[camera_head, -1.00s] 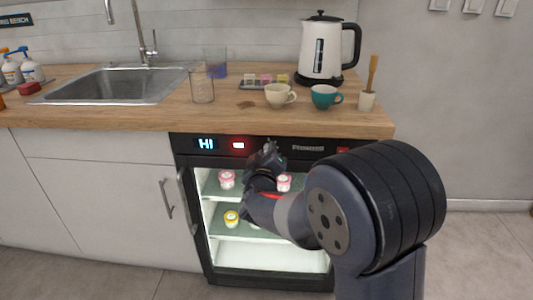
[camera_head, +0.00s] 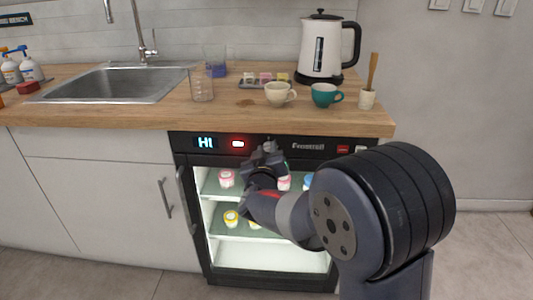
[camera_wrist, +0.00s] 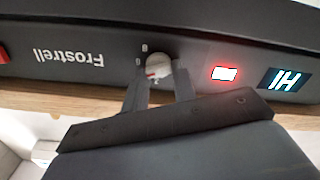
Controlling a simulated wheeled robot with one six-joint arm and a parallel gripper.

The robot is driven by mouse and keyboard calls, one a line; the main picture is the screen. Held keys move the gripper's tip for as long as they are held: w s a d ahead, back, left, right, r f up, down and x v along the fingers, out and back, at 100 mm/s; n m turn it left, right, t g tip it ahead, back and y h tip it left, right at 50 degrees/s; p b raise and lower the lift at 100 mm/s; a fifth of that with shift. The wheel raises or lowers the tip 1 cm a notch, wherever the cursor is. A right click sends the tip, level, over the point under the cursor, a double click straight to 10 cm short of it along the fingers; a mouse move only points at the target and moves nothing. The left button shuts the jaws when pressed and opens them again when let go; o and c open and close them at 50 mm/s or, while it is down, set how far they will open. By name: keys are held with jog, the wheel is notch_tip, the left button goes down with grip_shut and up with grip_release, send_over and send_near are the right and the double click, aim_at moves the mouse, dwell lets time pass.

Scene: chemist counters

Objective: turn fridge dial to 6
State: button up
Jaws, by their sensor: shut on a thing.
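The fridge dial (camera_wrist: 158,66) is a small pale round knob with a red mark on the black control strip. It shows in the wrist view, which is upside down. My gripper (camera_wrist: 159,84) is shut on the dial, one finger at each side. A few small white digits stand around the dial, too small to read surely; the fingers hide part of its rim. In the head view my gripper (camera_head: 268,150) is at the fridge's top strip and hides the dial. The fridge (camera_head: 270,258) has a display (camera_head: 205,142) reading "HI" and a lit red indicator (camera_head: 238,143).
Lidded jars, including a pink one (camera_head: 226,178) and a yellow one (camera_head: 231,218), stand on the lit shelves. The wooden counter (camera_head: 150,115) overhangs the strip. Cups, a beaker and a kettle (camera_head: 322,50) stand on it. Floor to the right is clear.

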jog(key=shift+d+m+b, duration=0.1)
jog(key=shift+m+b, duration=0.6)
jog(key=shift+m, duration=1.5)
jog(key=o, duration=1)
jog(key=shift+s, duration=0.15)
jog(key=s+p, duration=0.2)
jog(key=s, duration=0.8)
jog(key=shift+s, duration=0.3)
jog(key=shift+w, duration=0.15)
